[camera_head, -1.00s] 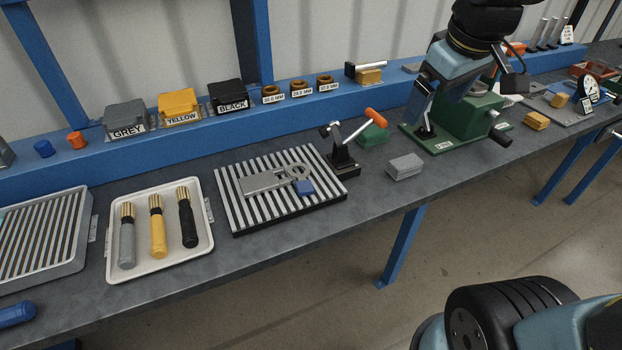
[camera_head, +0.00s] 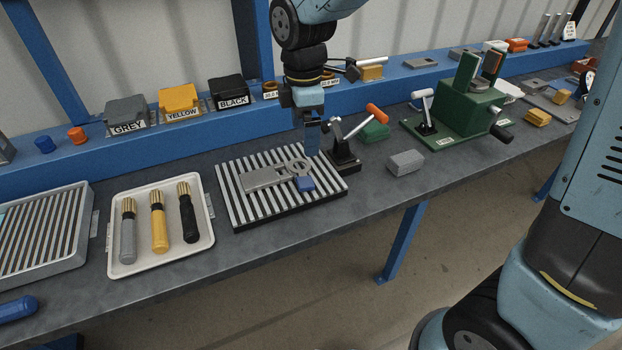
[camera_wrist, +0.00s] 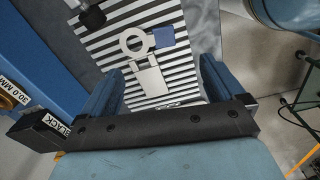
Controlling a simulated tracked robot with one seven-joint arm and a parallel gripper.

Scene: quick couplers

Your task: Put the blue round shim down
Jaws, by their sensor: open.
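My gripper (camera_head: 312,138) hangs above the back right of the black-and-white slatted plate (camera_head: 232,205), near the toggle clamp. On the plate lie a flat grey bar (camera_head: 262,180), a grey ring (camera_head: 301,167) and a small blue piece (camera_head: 305,184). In the wrist view the blue piece (camera_wrist: 165,37) looks square and lies beside the ring (camera_wrist: 133,41). I cannot make out a clearly round blue shim.
A toggle clamp (camera_head: 343,158) with an orange handle stands at the plate's right. A white tray (camera_head: 118,262) with three handled tools lies left. A grey block (camera_head: 405,162) and a green fixture (camera_head: 462,112) are right. Labelled boxes and rings line the blue shelf (camera_head: 200,130).

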